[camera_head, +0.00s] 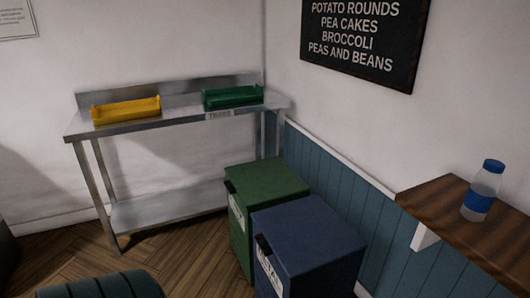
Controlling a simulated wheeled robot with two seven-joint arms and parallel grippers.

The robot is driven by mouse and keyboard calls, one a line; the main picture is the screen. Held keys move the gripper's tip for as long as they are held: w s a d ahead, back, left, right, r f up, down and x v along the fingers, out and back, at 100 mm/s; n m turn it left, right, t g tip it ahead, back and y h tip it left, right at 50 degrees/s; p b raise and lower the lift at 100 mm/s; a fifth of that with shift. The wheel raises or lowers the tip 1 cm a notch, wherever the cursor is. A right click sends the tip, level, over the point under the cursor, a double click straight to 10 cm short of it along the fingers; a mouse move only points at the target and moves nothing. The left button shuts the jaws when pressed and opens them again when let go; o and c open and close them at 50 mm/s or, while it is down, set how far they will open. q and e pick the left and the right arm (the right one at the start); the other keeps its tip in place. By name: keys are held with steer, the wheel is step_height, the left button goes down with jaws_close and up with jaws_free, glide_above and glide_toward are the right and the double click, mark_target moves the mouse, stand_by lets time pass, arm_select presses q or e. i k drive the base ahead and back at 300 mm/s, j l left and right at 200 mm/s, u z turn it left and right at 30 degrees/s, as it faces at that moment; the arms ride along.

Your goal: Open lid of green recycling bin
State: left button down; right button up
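The green recycling bin (239,229) stands on the floor near the corner, between the metal table and a blue bin. Its flat green lid (266,180) is shut. A small dark handle (231,187) sits at the lid's left front edge, above a white label (237,214). The blue bin hides part of its right side. Neither of my grippers shows in this view.
The blue bin (308,236) stands right beside the green one, its lid shut. A steel table (180,113) holds a yellow tray (126,110) and a green tray (232,97). A wooden shelf (447,203) with a bottle (482,191) juts out at right. Wooden floor (190,262) is clear left of the bins.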

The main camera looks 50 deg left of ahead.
mark_target(256, 183)
steer(key=l+u, duration=0.1)
steer(key=u, duration=0.4)
steer(key=l+u, duration=0.1)
steer(key=u, duration=0.4)
steer(key=l+u, duration=0.1)
steer(key=u, duration=0.35)
steer(key=l+u, duration=0.1)
steer(key=u, duration=0.4)
steer(key=i+j+z, duration=0.15)
steer(key=i+z, duration=0.25)
steer(key=i, duration=0.2)
steer(key=i+j+z, duration=0.2)
steer(key=j, duration=0.15)
steer(key=i+j+z, duration=0.45)
steer(key=j, duration=0.25)
steer(key=j+z, duration=0.25)
steer(key=j, duration=0.15)
steer(key=i+j+z, duration=0.2)
steer(key=j, duration=0.25)
steer(key=j+z, duration=0.25)
steer(key=j, duration=0.15)
